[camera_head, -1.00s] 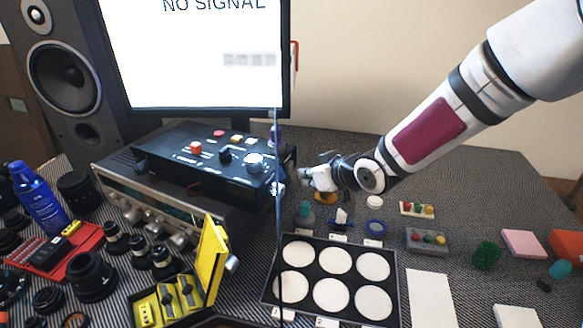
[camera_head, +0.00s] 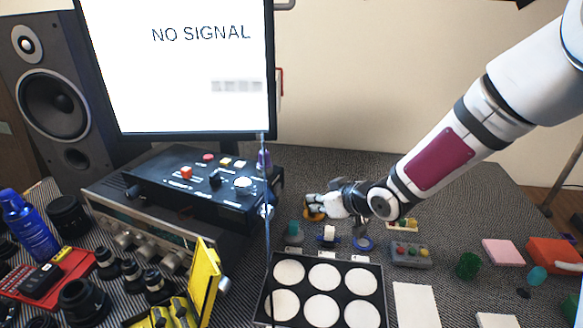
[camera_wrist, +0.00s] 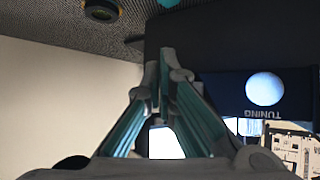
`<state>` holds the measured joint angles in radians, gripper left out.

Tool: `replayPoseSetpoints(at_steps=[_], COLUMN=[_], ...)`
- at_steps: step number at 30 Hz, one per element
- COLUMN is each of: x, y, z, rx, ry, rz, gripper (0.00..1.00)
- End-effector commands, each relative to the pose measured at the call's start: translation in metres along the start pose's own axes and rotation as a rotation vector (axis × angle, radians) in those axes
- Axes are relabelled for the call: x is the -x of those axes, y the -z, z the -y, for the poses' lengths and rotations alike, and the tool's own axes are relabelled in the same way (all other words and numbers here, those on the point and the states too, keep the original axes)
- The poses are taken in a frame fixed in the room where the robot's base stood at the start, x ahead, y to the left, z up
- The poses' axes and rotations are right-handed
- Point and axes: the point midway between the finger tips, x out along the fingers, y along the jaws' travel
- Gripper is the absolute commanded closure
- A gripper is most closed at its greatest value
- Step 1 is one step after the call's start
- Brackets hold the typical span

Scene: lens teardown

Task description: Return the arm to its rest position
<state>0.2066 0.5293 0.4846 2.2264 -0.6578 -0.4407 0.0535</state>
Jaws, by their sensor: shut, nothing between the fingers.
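My gripper (camera_head: 314,206) is over the middle of the desk in the head view, at the end of my white arm with its dark red panel. It looks low, just behind the row of small parts and the tray. In the wrist view my gripper (camera_wrist: 165,62) shows its two teal-lined fingers meeting at the tips, with nothing between them.
A black tray (camera_head: 263,308) with white discs lies in front. The black control box (camera_head: 205,182) and monitor (camera_head: 175,70) stand left of my gripper. A grey block with coloured buttons (camera_head: 411,255), a green block (camera_head: 468,265) and a pink pad (camera_head: 503,252) lie right. The back right desk is clear.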

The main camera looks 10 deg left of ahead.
Motion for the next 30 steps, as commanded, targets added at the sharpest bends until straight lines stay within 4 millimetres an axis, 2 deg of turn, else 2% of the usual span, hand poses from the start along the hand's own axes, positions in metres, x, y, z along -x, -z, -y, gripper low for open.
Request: replayPoseSetpoints(at_steps=[5,10,16,20,23,27,30], x=[0.046,0.120,0.216,0.277,0.321,0.377,0.409], y=[0.004,0.003,-0.003,-0.010,-0.017,-0.032,-0.043], z=[-0.021,-0.042,-0.047,-0.037,-0.021,0.011,0.037], rx=[0.018,-0.008,-0.102,-0.191,-0.271,-0.395,-0.481], ry=[-0.114,-0.274,-0.431,-0.505,-0.541,-0.559,-0.547], rz=[0.103,0.243,0.372,0.432,0.469,0.505,0.522], gripper=[1.00,1.00,1.00,1.00,1.00,1.00,1.00])
